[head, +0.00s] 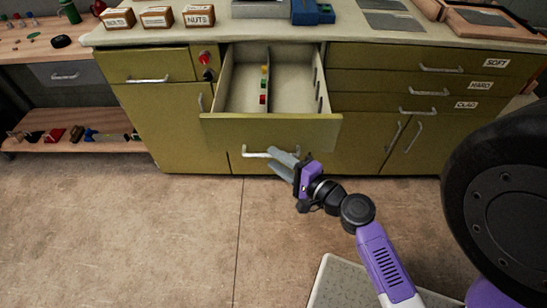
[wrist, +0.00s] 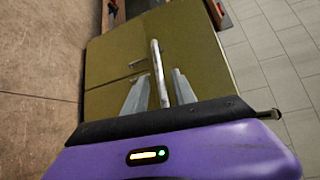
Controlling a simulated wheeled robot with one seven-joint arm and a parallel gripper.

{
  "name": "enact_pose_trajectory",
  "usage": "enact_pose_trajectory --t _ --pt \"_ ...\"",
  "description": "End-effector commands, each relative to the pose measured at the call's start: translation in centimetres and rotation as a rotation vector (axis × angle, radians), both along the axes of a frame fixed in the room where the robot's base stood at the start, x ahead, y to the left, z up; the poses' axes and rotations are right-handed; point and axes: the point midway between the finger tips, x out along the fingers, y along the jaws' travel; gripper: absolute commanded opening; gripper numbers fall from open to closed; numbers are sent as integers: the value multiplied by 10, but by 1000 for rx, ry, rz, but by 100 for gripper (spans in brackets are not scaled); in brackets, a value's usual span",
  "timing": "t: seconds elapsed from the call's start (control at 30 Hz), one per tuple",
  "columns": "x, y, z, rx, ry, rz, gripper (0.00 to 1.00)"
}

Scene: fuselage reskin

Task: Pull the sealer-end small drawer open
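A wide olive drawer (head: 270,132) in the middle of the workbench stands pulled out, with small coloured pieces in a row inside. Its metal handle (head: 256,154) is on the front. My gripper (head: 272,160) is at this handle. In the wrist view the handle bar (wrist: 157,70) runs between my two fingers (wrist: 161,74), which stand apart on either side with small gaps. A shut small drawer (head: 145,66) is at the left of the bench. Several shut drawers on the right include ones labelled SOFT and HARD (head: 440,88). No label reads sealer.
A red knob (head: 206,60) is beside the left small drawer. Boxes labelled bolts, rivets and nuts (head: 157,17) stand on the benchtop. A wooden side table (head: 50,45) with a lower shelf is at the left. The floor (head: 190,230) in front is clear at the left.

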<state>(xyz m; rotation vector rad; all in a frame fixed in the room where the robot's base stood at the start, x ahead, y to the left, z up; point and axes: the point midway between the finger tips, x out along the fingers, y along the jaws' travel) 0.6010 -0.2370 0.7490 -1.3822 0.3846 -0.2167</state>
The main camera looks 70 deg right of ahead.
Motion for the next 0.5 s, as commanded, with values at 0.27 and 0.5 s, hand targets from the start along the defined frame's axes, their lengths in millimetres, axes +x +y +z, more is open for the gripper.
enact_pose_trajectory --t 0.27,0.5 --pt "-42 17 3 0 3 -1 33" --pt "-57 23 8 -1 1 -1 33"
